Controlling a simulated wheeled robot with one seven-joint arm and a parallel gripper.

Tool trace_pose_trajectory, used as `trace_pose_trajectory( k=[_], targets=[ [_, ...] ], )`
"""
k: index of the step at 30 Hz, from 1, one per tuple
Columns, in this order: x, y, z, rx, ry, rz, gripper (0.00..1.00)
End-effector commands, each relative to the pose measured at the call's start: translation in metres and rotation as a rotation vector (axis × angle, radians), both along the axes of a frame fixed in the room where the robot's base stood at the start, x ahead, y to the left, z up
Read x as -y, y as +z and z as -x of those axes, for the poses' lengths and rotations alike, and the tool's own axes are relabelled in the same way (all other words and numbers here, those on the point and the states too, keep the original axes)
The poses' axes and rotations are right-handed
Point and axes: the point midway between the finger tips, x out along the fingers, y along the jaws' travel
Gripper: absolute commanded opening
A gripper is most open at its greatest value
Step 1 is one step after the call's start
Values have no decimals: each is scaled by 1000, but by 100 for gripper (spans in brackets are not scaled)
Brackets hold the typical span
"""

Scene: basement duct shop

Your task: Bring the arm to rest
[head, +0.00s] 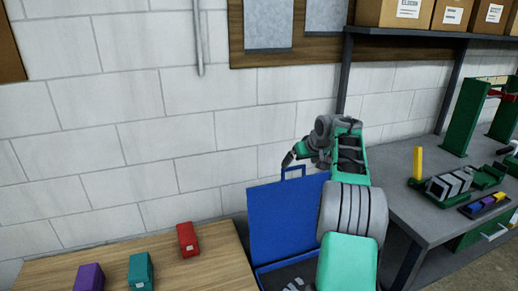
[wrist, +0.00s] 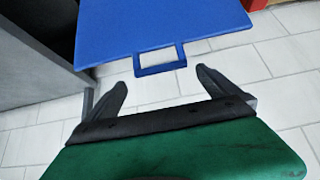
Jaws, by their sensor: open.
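My arm reaches out over an open blue case (head: 280,222), with its lid standing up against the wall side. My gripper (head: 288,160) is beside the handle at the top of the lid. In the wrist view my gripper (wrist: 160,85) is open, its two dark fingers apart with nothing between them. The blue lid (wrist: 165,32) and its handle (wrist: 160,60) show beyond the fingertips, and whether they touch the handle I cannot tell. My arm hides part of the case's lower half.
A wooden table (head: 215,265) at lower left carries a red block (head: 187,239), a teal block (head: 141,271) and a purple block (head: 89,278). A grey bench (head: 405,200) at right holds a green fixture and parts. Boxes (head: 405,12) stand on a shelf above it.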

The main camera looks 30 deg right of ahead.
Motion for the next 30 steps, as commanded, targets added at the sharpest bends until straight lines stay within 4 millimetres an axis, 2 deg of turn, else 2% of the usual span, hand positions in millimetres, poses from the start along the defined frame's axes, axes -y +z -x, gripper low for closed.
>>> trace_pose_trajectory(
  k=[2,4,5,8,9,11,12,14,18,24,27,30],
  targets=[
    [5,-3,4,-16,-39,-15,100],
    [7,-26,15,-60,-86,-48,100],
    [6,-40,22,-86,-104,-67,100],
    [-3,-98,54,-201,-174,-146,100],
    [-10,-123,71,-254,-203,-179,100],
    [-24,-152,101,-333,-250,-224,100],
    [-35,-167,124,-384,-283,-250,100],
    [-58,-179,158,-456,-325,-278,100],
    [-129,-184,225,-587,-360,-291,100],
    [-236,-165,306,-670,-291,-213,100],
    [-277,-153,330,-644,-213,-156,100],
    [-313,-131,335,-560,-100,-97,100]
  ],
)
